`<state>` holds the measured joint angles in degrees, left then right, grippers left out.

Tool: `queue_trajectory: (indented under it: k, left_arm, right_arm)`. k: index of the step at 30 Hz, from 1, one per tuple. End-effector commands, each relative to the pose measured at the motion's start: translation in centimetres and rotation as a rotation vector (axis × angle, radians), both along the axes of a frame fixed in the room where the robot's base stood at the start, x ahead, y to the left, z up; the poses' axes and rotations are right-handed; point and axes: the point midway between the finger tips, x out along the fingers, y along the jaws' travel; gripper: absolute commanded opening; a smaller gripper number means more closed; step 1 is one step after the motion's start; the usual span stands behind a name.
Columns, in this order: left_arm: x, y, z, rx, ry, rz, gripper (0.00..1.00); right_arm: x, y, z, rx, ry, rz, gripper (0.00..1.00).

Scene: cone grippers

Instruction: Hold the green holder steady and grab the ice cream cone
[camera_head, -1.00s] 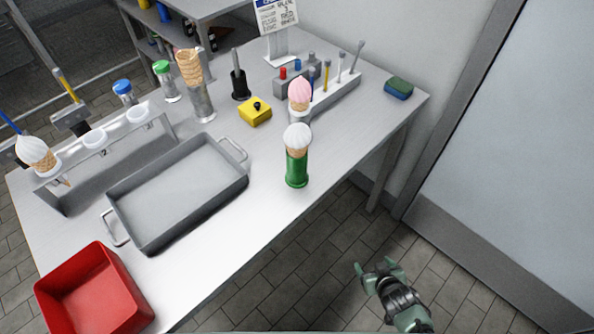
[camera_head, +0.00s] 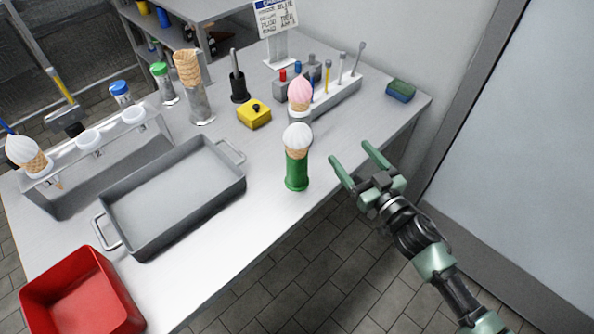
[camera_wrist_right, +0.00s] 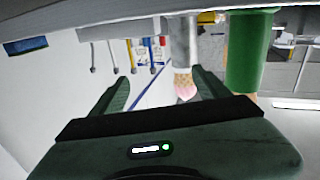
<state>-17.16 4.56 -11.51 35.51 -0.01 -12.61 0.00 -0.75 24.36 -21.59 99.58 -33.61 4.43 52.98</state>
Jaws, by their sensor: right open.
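The green holder (camera_head: 296,175) stands upright near the table's right front edge. An ice cream cone with a white scoop (camera_head: 297,138) sits upright in its top. In the right wrist view the green holder (camera_wrist_right: 250,50) shows at the upper right, beyond the fingers. My right gripper (camera_head: 352,154) is open and empty, just right of the holder and apart from it. Its fingers also show in the right wrist view (camera_wrist_right: 160,88). My left gripper is not in view.
A grey tray (camera_head: 122,243) lies left of the holder, and a red bin (camera_head: 125,305) is at the front left. A yellow box (camera_head: 253,117) and a sponge (camera_head: 401,91) are farther back.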

Motion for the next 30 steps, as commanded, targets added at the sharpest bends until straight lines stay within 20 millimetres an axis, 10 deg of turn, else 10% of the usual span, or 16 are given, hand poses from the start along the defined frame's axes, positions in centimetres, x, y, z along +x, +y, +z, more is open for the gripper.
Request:
queue_trajectory:
  k: [13, 30]
  left_arm:
    - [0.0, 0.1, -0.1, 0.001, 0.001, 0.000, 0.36]
    - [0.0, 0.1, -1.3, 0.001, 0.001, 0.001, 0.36]
  right_arm:
    - [-3.4, 3.3, -2.5, -0.054, 0.061, 0.690, 0.76]
    - [-3.5, 6.7, -4.1, -0.069, 0.127, 0.796, 0.76]
